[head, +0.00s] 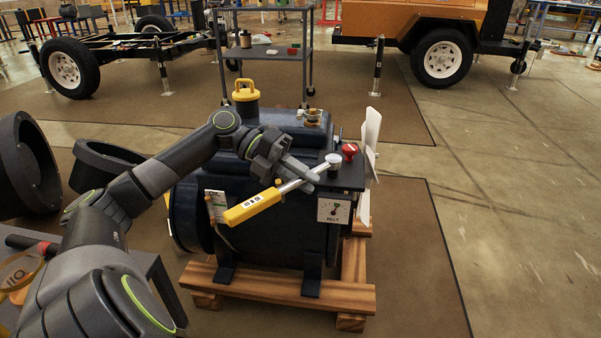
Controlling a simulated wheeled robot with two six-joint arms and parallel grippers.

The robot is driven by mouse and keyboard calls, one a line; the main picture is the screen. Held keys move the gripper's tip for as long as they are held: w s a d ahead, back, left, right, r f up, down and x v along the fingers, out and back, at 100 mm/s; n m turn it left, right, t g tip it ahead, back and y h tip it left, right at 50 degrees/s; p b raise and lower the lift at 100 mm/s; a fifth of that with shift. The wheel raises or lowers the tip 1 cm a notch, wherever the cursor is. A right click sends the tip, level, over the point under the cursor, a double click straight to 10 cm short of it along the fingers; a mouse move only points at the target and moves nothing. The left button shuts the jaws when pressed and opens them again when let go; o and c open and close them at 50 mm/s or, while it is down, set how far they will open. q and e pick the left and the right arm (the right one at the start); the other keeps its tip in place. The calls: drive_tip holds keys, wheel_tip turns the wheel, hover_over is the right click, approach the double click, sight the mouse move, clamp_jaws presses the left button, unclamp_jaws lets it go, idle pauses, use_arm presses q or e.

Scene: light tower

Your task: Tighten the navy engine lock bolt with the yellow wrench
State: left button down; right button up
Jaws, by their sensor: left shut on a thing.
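The yellow wrench (252,207) has a yellow handle and a silver shaft and lies at a slant in front of the navy engine (262,118). My left gripper (291,178) is shut on the wrench, with its fingers at the silver shaft just above the handle. The wrench's head end (333,160) is at the small dark ledge on the engine's right side, beside a red knob (349,150). I cannot make out the lock bolt, or whether the wrench head is seated on it. My right gripper is not in view.
Black round parts (28,165) stand at the left. A grey cart (275,52) stands behind. The floor at right is clear.

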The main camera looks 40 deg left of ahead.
use_arm(q)
drive_tip(key=shift+d+f+n+t+p, duration=0.1)
drive_tip(key=shift+d+n+t+p, duration=0.3)
drive_tip(key=shift+n+p, duration=0.15)
drive_tip(key=d+n+t+y+p, duration=0.1)
drive_tip(key=p, duration=0.1)
drive_tip(key=n+t+p, duration=0.1)
drive_tip(key=t+p, duration=0.1)
drive_tip(key=p, duration=0.1)
drive_tip(key=shift+d+n+y, duration=0.25)
drive_tip(key=shift+d+y, duration=0.15)
idle(0.3)
drive_tip(key=shift+w+d+n+t+y+p, duration=0.1)
drive_tip(key=shift+d+n+t+y+p, duration=0.45)
drive_tip(key=shift+n+t+p, duration=0.15)
